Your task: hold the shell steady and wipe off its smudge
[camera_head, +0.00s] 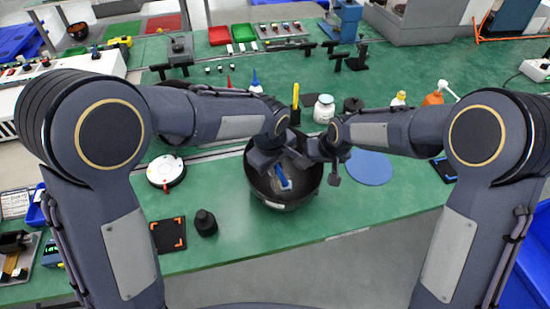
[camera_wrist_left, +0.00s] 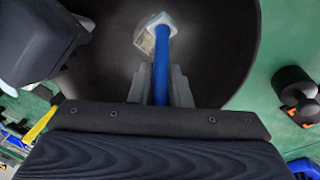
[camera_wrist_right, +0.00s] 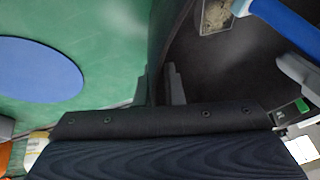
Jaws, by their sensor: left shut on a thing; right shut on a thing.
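The shell (camera_head: 290,204) is a dark round bowl standing on the green bench in front of me. My left gripper (camera_wrist_left: 160,88) is shut on the blue handle of a wiping tool (camera_wrist_left: 160,75), over the inside of the shell. The tool's pale head (camera_wrist_left: 158,22) is down at the shell's inner surface, beside a greyish-tan smudge (camera_wrist_left: 145,42). The smudge also shows in the right wrist view (camera_wrist_right: 215,16). My right gripper (camera_wrist_right: 160,85) is shut on the shell's rim, one finger on each side of the wall. The head view partly hides both grips behind my wrists.
A blue round mat (camera_head: 370,168) lies right of the shell. A white round device (camera_head: 165,171), a black pad with orange corners (camera_head: 168,235) and a small black part (camera_head: 205,223) lie left. Bottles, including a white jar (camera_head: 324,108), stand behind. The bench front is clear.

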